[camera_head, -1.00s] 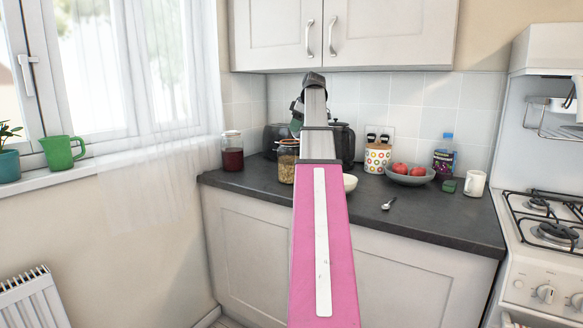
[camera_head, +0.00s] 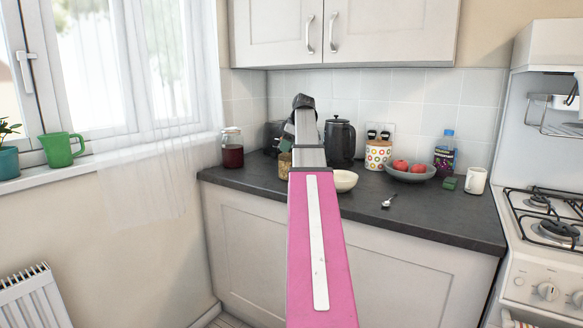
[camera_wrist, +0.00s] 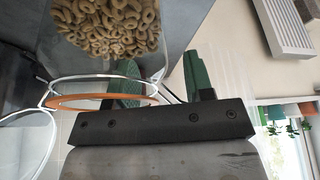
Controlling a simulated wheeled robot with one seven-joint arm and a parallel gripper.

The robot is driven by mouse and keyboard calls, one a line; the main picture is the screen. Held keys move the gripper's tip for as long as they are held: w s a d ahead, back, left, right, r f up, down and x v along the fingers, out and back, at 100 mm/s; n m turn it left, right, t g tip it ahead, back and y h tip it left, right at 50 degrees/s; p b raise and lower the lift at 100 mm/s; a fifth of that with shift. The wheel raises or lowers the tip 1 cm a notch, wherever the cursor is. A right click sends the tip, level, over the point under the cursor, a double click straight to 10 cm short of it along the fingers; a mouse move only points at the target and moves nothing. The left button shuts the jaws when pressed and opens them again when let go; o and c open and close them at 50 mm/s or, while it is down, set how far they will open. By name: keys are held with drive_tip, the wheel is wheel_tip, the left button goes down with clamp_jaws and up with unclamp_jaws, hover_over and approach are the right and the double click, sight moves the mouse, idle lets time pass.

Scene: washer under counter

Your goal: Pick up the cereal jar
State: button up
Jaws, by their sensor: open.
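The cereal jar is glass, with ring-shaped cereal inside, an orange seal and a wire clip. In the head view the jar (camera_head: 285,166) stands on the counter, mostly hidden behind my arm. In the wrist view the jar (camera_wrist: 112,25) appears upside down at the upper left, close to my gripper (camera_wrist: 160,76). The green fingers are apart with nothing gripped between them. The left finger in that view overlaps the jar's rim and seal; I cannot tell whether it touches. In the head view my gripper (camera_head: 289,130) is largely hidden by the arm.
On the dark counter (camera_head: 440,217) are a red-filled jar (camera_head: 232,156), a black kettle (camera_head: 340,143), a white bowl (camera_head: 345,181), a dotted canister (camera_head: 377,155), a fruit bowl (camera_head: 410,173) and a mug (camera_head: 476,181). A spoon (camera_head: 388,202) lies near the front edge.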

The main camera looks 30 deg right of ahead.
drive_tip(key=shift+f, duration=0.2)
drive_tip(key=shift+c, duration=0.4)
clamp_jaws()
drive_tip(key=shift+w+r, duration=0.1)
idle(0.8)
